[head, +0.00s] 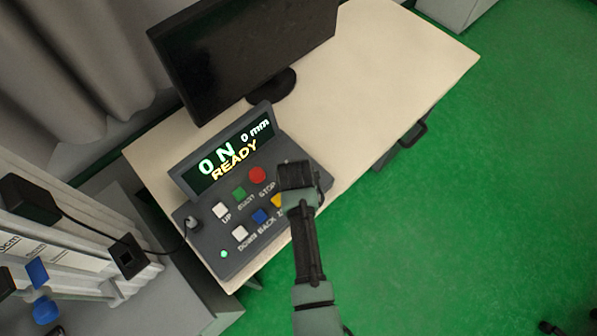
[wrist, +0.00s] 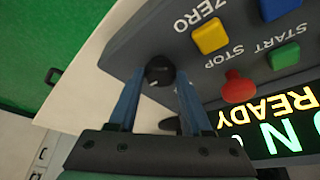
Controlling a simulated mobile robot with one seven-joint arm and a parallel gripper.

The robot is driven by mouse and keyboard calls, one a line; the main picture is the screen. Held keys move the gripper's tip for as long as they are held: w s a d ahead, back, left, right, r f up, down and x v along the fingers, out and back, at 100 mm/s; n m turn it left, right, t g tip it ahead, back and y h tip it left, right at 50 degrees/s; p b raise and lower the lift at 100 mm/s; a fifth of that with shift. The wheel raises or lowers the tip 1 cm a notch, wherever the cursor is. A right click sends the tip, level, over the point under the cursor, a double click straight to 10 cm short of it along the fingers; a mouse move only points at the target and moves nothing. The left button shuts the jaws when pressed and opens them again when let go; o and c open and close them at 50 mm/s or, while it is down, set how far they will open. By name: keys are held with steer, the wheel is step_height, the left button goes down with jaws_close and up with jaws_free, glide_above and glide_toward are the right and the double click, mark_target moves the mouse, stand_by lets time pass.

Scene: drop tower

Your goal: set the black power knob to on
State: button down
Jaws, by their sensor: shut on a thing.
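The black power knob (wrist: 159,71) is round with a small pale mark near its lower-left edge in the wrist view. It sits on the dark grey control panel (head: 185,215) on the desk. My gripper (head: 297,170) is over the right end of the panel in the head view and hides the knob there. In the wrist view its two blue fingers stand on either side of the knob, shut on it. The panel display (head: 222,160) is lit and reads 0 N, 0 mm, READY. A small green lamp (head: 224,254) glows at the panel's lower left.
Close to the knob are the red STOP button (wrist: 238,87) and yellow ZERO button (wrist: 210,38). Green, blue and white buttons lie farther left in the head view. A black monitor (head: 245,50) stands behind. The pale desk (head: 400,55) is clear at right.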

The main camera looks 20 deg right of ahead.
stand_by(0.3)
steer(key=shift+c, duration=1.7)
jaws_free()
steer(key=v, duration=1.3)
